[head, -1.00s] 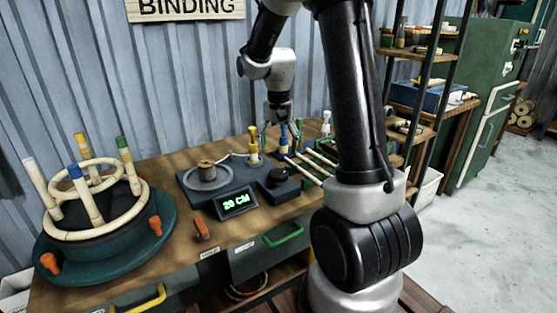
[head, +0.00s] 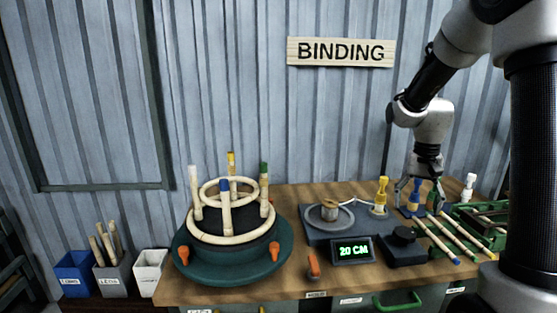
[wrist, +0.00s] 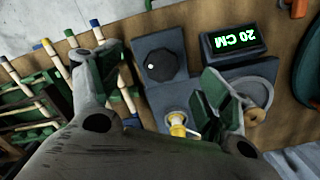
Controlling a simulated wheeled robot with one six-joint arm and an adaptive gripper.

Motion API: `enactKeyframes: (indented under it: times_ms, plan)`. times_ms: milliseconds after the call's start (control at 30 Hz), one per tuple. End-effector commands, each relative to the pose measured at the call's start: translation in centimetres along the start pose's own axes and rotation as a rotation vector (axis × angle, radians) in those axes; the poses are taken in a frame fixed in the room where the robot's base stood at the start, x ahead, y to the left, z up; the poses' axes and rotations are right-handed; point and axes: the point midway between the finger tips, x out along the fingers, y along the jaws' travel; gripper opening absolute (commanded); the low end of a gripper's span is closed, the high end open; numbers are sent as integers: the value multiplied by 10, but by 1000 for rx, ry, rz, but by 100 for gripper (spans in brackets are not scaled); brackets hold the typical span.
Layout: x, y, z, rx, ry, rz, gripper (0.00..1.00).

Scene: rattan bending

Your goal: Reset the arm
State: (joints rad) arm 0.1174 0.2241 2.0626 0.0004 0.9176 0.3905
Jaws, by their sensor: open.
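My gripper (head: 418,192) is at the end of my arm, low over the right part of the workbench. Its two fingers are spread and nothing is held between them; the wrist view also shows the open gripper (wrist: 160,88). In the head view the fingers appear on either side of a blue-topped piece (head: 414,196); I cannot tell if they touch it. A yellow piece (head: 381,193) stands just left of them, and in the wrist view the yellow piece (wrist: 178,124) shows between the fingers, below them.
A dark device with a spool (head: 329,209) and a 20 CM display (head: 352,250) lies left of the gripper. A round jig with rattan rings (head: 233,238) stands further left. Rattan sticks (head: 459,236) and a green rack (head: 487,222) are at the right. Bins (head: 112,275) stand beside the bench.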

Motion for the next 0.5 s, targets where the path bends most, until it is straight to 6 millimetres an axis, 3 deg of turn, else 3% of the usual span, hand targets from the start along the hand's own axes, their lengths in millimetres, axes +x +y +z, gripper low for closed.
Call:
enactKeyframes:
  times_ms: [33,267,500]
  plan:
    - [-4,7,18,-57,-9,4,78]
    - [-37,28,88,-265,37,-10,78]
    - [-70,53,170,-442,182,-40,78]
